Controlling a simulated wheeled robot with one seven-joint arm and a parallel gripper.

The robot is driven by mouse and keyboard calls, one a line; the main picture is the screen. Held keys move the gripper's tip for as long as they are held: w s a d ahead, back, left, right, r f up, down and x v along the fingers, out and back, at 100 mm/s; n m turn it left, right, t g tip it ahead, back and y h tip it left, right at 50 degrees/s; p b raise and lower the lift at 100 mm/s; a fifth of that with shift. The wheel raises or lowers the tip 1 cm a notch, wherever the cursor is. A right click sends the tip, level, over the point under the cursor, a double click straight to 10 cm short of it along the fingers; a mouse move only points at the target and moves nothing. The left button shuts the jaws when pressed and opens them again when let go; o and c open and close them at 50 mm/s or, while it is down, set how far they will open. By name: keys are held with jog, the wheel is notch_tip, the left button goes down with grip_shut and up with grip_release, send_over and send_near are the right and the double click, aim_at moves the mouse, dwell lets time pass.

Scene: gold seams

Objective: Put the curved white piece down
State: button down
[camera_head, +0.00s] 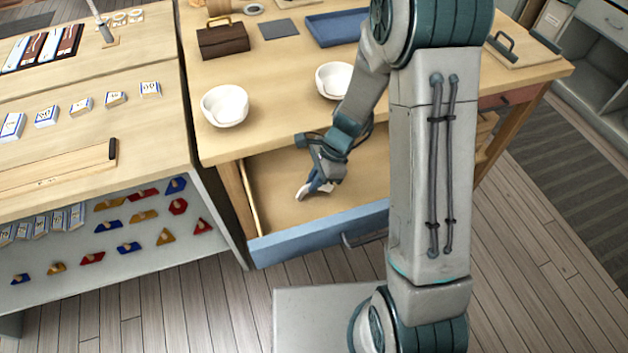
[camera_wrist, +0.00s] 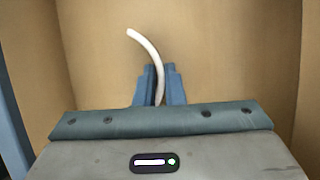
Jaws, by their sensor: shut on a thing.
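The curved white piece (camera_wrist: 148,48) is a thin, bent strip in the wrist view. My gripper (camera_wrist: 158,72) is shut on its lower end, and its free end curves up and to the left. In the head view my gripper (camera_head: 317,186) is inside the open drawer (camera_head: 275,190), low over its tan bottom. A bit of white shows beside the fingers there, small and partly hidden. I cannot tell whether the piece touches the drawer bottom.
Two white bowls (camera_head: 224,106) (camera_head: 333,80) stand on the wooden table (camera_head: 275,90) above the drawer. A brown box (camera_head: 222,40), a dark square (camera_head: 278,29) and a blue tray (camera_head: 335,27) lie behind. The drawer's blue front (camera_head: 310,236) and side walls surround my gripper.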

jog(key=shift+f, duration=0.2)
jog(key=c, duration=1.5)
grip_release()
jog(key=shift+r, duration=0.15)
jog(key=shift+r, duration=0.25)
jog(key=p+v, duration=0.2)
jog(key=v, duration=0.9)
jog(key=s+d+r+n+t+h, duration=0.1)
jog(key=s+d+r+n, duration=0.1)
jog(key=s+r+n, duration=0.2)
jog(key=s+d+r+n+t+h, duration=0.1)
jog(key=s+d+r+n+h, duration=0.1)
jog(key=s+d+r+n, duration=0.1)
jog(key=s+d+r+n+t+h, duration=0.1)
jog(key=s+d+r+n, duration=0.1)
jog(key=s+r+n, duration=0.4)
jog(key=shift+s+d+n+t, duration=0.2)
jog(key=shift+s+n+t, duration=0.1)
jog(key=shift+s+n, duration=0.65)
